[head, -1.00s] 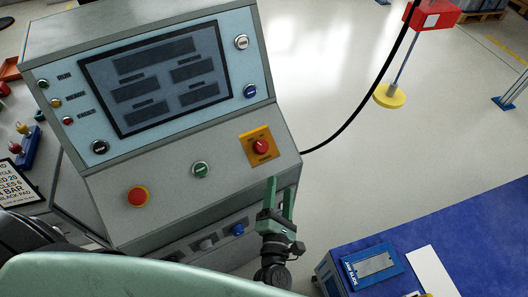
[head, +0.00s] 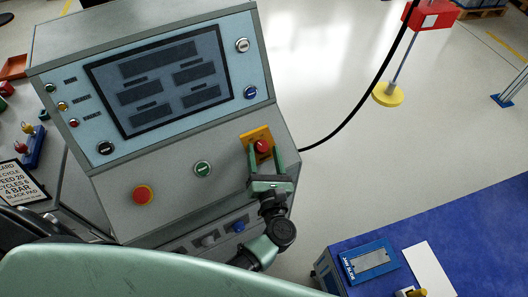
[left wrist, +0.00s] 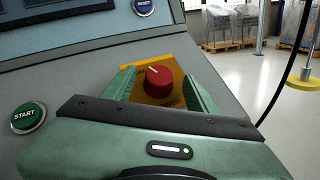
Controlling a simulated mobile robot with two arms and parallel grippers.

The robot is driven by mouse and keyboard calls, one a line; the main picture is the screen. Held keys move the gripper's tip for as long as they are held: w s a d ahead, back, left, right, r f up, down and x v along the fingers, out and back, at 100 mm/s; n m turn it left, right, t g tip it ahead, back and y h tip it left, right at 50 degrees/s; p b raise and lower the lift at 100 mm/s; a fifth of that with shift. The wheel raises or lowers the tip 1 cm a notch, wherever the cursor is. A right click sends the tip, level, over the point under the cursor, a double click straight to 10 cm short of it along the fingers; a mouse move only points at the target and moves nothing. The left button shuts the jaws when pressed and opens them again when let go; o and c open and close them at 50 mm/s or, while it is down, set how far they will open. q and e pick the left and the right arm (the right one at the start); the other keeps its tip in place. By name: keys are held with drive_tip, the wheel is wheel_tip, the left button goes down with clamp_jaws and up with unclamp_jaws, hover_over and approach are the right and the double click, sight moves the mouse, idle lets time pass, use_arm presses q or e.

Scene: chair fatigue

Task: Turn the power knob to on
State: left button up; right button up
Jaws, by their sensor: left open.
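The red power knob (head: 262,146) sits on a yellow plate (head: 252,136) at the lower right of the grey control console (head: 160,190). In the left wrist view the knob (left wrist: 159,81) has a white mark pointing to its upper left, and the plate (left wrist: 172,69) is partly hidden. My left gripper (head: 264,158) is open, with one finger on each side of the knob. In the left wrist view gaps show between the fingers and the knob. The plate's lettering is mostly hidden. My right gripper is not in view.
A green START button (left wrist: 28,117) and a red stop button (head: 143,195) are left of the knob. A screen (head: 160,80) fills the upper panel. A black cable (head: 350,118) leaves the console's right side. A blue-topped table (head: 450,235) stands at the lower right.

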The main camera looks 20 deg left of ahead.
use_arm(q)
clamp_jaws()
drive_tip(key=shift+s+a+r+m+t+h+p, duration=0.1)
drive_tip(key=shift+m+t+h+p, duration=0.05)
drive_tip(key=shift+m+h+p, duration=0.3)
drive_tip(key=shift+s+a+r+m+t+h+p, duration=0.1)
drive_tip(key=shift+m+t+h+p, duration=0.05)
drive_tip(key=shift+m+h+p, duration=0.3)
drive_tip(key=m+h+p, duration=0.3)
drive_tip(key=a+m+g+h+p, duration=0.1)
drive_tip(key=m+h+p, duration=0.1)
drive_tip(key=m+p, duration=0.1)
drive_tip(key=r+m+g+h+p, duration=0.1)
drive_tip(key=m+h+p, duration=0.2)
drive_tip(key=shift+a+h, duration=0.25)
drive_tip(key=shift+h, duration=0.05)
drive_tip(key=shift+w+a+f+m+g+h+p, duration=0.1)
drive_tip(key=shift+m+g+h+p, duration=0.45)
drive_tip(key=shift+m+p, duration=0.3)
drive_tip(key=shift+w+a+m+g+h+p, duration=0.1)
drive_tip(key=shift+m+g+h+p, duration=0.45)
drive_tip(key=shift+m+p, duration=0.3)
